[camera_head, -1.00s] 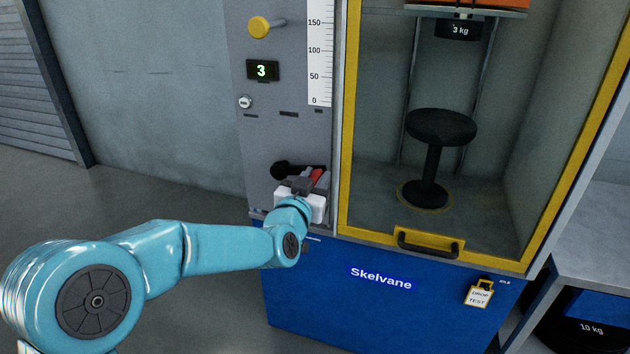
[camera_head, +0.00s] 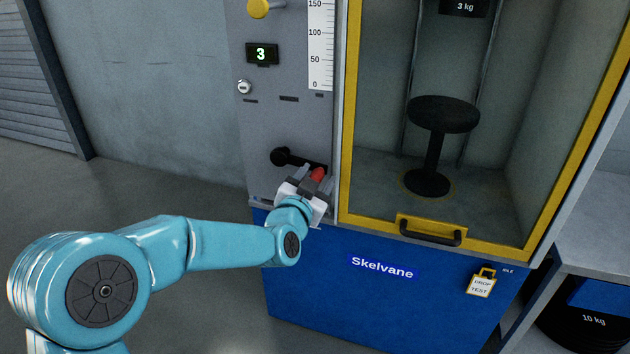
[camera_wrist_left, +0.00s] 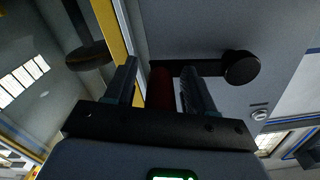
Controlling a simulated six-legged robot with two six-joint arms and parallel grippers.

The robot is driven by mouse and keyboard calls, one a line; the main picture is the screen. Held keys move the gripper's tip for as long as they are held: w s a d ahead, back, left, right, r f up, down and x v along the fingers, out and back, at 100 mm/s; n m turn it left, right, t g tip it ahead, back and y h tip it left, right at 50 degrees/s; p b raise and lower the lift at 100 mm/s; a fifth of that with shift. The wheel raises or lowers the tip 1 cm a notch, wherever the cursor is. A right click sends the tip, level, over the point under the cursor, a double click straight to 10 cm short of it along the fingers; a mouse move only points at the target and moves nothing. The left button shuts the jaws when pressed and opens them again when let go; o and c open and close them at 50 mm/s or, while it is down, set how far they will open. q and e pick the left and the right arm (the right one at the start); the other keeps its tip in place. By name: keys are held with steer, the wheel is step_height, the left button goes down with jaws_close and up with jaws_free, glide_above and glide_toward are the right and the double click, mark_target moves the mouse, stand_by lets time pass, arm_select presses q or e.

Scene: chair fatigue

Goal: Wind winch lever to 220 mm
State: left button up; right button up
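The winch lever has a round black hub (camera_head: 281,157) on the grey panel, with a black arm running right to a red handle (camera_head: 318,174). My left gripper (camera_head: 313,177) is at the handle, its fingers on either side. The left wrist view shows the red handle (camera_wrist_left: 160,88) between the two fingers, with gaps visible, so the gripper is open around it. The hub (camera_wrist_left: 240,68) is clear of the fingers. The height scale (camera_head: 320,45) shows marks from 0 to 150; higher marks are out of view. My right gripper is not in view.
A yellow knob (camera_head: 259,8), a display reading 3 (camera_head: 262,54) and a key lock (camera_head: 244,87) are on the panel. A yellow-framed door (camera_head: 346,130) encloses a black stool (camera_head: 443,114) under a 3 kg weight (camera_head: 464,7). A grey bench (camera_head: 600,225) stands at right.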

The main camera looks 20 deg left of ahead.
arm_select(q)
steer(key=shift+s, duration=0.1)
steer(key=s+p, duration=0.2)
steer(key=s, duration=1.4)
steer(key=shift+a, duration=0.3)
